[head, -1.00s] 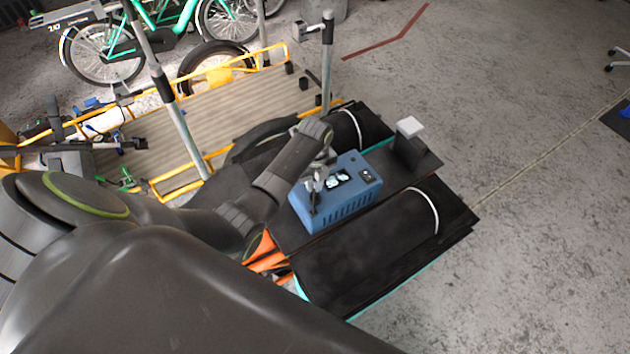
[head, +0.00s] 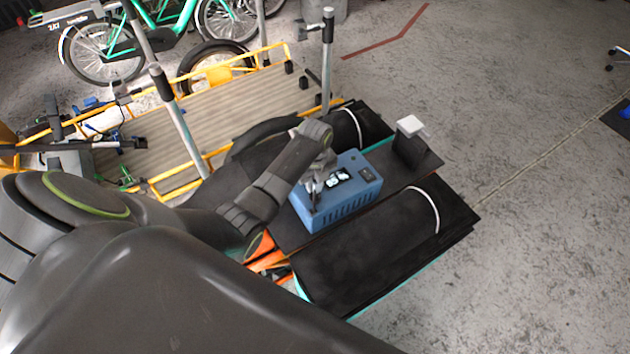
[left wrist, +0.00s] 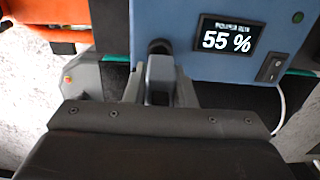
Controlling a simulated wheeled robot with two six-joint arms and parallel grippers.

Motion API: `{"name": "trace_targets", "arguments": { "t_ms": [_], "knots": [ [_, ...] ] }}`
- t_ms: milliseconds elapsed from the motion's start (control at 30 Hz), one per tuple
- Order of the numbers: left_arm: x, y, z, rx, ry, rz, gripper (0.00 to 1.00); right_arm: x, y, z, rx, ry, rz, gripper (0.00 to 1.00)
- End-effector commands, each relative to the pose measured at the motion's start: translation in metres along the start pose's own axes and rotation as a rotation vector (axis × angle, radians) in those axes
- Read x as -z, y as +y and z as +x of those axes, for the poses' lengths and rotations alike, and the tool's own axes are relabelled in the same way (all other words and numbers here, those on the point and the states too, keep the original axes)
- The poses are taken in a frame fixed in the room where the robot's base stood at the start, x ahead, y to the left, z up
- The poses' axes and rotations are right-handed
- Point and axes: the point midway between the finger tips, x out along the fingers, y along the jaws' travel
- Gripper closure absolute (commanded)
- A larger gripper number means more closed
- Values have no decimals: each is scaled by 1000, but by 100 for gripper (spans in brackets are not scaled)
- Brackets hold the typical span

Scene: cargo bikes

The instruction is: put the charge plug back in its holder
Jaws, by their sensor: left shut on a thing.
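The blue power box (head: 345,205) rests on the dark deck between two black bags in the head view. In the left wrist view, the blue box (left wrist: 190,20) has a screen reading 55 %. My left gripper (head: 313,188) is at the box's near left end. In the left wrist view, my left gripper (left wrist: 158,92) is shut on a dark grey plug (left wrist: 160,72), just in front of the box. A black round part (left wrist: 160,46) shows behind the plug; I cannot tell whether they touch. I cannot make out the holder clearly. My right gripper is not in view.
A black bag (head: 385,245) lies along the near side of the deck. A dark stand with a white top (head: 411,126) is beyond the box. A wooden cargo bed with yellow rails (head: 230,110) and upright posts is behind.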

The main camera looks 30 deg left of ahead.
Motion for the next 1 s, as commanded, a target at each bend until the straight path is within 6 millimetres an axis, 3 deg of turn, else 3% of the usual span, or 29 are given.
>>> {"name": "trace_targets", "arguments": {
  "t_ms": [1000],
  "knots": [
    [0,0,26,0,0,0,100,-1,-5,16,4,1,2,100]
  ]
}}
